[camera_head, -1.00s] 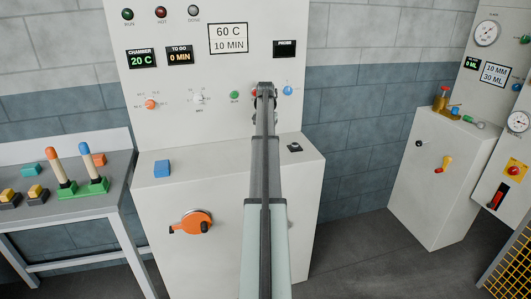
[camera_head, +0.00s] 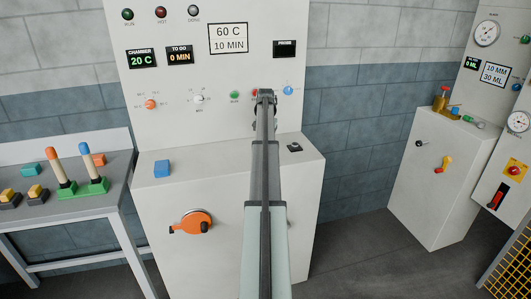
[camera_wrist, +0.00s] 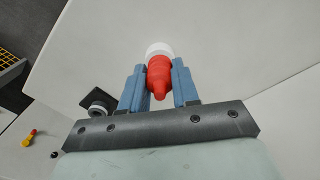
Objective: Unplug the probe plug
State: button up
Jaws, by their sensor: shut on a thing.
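The red probe plug (camera_wrist: 160,76) sits between the two blue fingers of my gripper (camera_wrist: 159,66) in the wrist view, and the gripper is shut on it. A white round part (camera_wrist: 158,48) shows at the plug's far end. I cannot tell whether this part belongs to the plug or to the panel, or whether the plug is still seated. In the head view my arm hides most of the gripper. A bit of red (camera_head: 255,92) shows beside the arm's tip, in front of the furnace panel (camera_head: 215,75).
A black square piece with a ring (camera_head: 295,148) and a blue block (camera_head: 162,168) are on the furnace ledge. An orange handle (camera_head: 195,222) sticks out of the furnace front. A green button (camera_head: 235,95) and a blue knob (camera_head: 288,90) flank the arm tip.

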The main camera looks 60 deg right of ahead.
grip_shut()
jog(key=shift+r, duration=0.95)
dwell(0.7)
jog(key=shift+r, duration=2.15)
